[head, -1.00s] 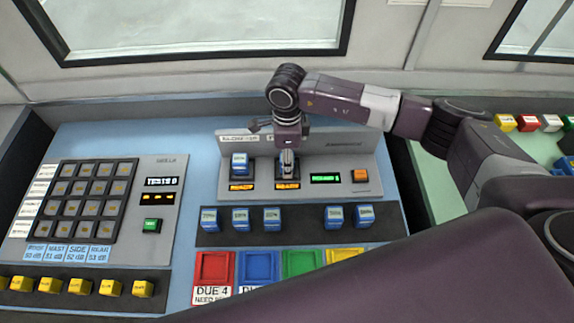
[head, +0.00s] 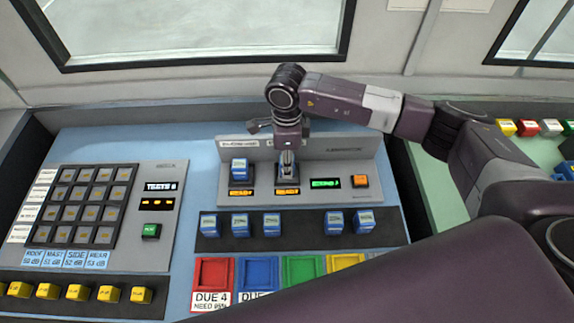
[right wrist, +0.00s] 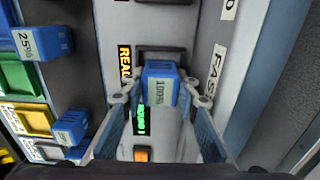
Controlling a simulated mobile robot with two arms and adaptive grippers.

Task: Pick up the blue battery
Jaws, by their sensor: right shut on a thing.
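My right gripper (head: 287,166) is over the right-hand slot of the grey charger panel (head: 340,182). In the right wrist view its fingers (right wrist: 155,97) are closed on the sides of a blue battery (right wrist: 160,84) with a pale label reading about 100%. The battery is at the dark slot (right wrist: 163,54); whether it is still seated or lifted clear, I cannot tell. In the head view the gripper mostly hides it. Another blue battery (head: 239,169) stands in the left-hand slot. My left gripper is not in view.
A dark rack (head: 303,232) in front holds several blue batteries, with a gap in its middle. Red (head: 214,272), blue (head: 258,271), green (head: 302,269) and yellow trays (head: 345,262) lie nearer. A keypad panel (head: 158,185) stands left.

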